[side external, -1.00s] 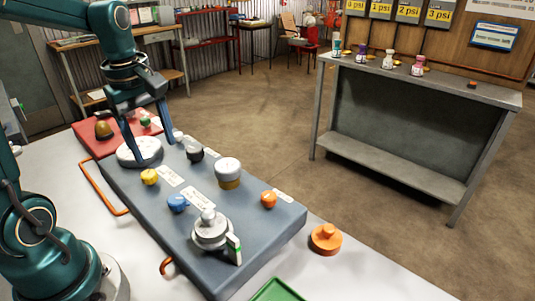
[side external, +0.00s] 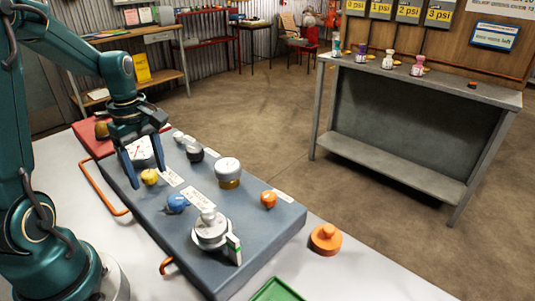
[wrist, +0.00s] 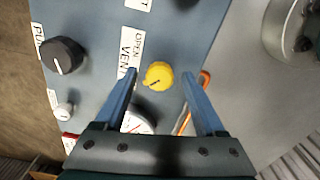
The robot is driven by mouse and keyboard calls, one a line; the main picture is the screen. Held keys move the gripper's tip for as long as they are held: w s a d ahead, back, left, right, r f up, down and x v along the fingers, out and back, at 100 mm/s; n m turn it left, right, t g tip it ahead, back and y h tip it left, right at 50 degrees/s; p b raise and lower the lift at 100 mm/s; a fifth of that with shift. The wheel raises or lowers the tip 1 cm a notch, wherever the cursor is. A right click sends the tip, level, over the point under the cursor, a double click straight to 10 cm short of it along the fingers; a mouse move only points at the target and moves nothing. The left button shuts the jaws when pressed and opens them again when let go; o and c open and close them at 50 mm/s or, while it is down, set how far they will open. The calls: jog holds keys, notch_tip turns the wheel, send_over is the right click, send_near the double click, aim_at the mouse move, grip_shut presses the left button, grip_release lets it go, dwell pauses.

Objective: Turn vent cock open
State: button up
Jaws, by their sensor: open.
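The vent cock is a yellow knob (wrist: 158,75) on the grey-blue panel, beside a white label (wrist: 132,58) reading VENT and OPEN. A dark pointer mark shows on its face, slanting. It also shows in the side external view (side external: 150,177). My gripper (wrist: 159,78) is open, with a blue finger on either side of the knob as the wrist view looks down. The side external view shows the fingertips close around the knob. I cannot tell whether either finger touches it or how far above the panel they are.
Near the knob are a white-faced gauge (side external: 142,150), a black knob (side external: 195,153) and a blue knob (side external: 178,203). A second gauge (side external: 228,168), an orange knob (side external: 268,199) and a silver valve (side external: 209,234) stand further along. An orange pipe (side external: 103,190) runs along the panel's left edge.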

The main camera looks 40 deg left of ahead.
grip_shut()
jog(key=shift+m, duration=0.4)
jog(key=m, duration=0.3)
jog(key=shift+m, duration=0.4)
jog(key=m, duration=0.4)
jog(key=shift+m, duration=0.3)
jog(key=m, duration=0.4)
jog(key=shift+s, duration=0.1)
jog(key=m, duration=0.4)
jog(key=shift+m, duration=0.3)
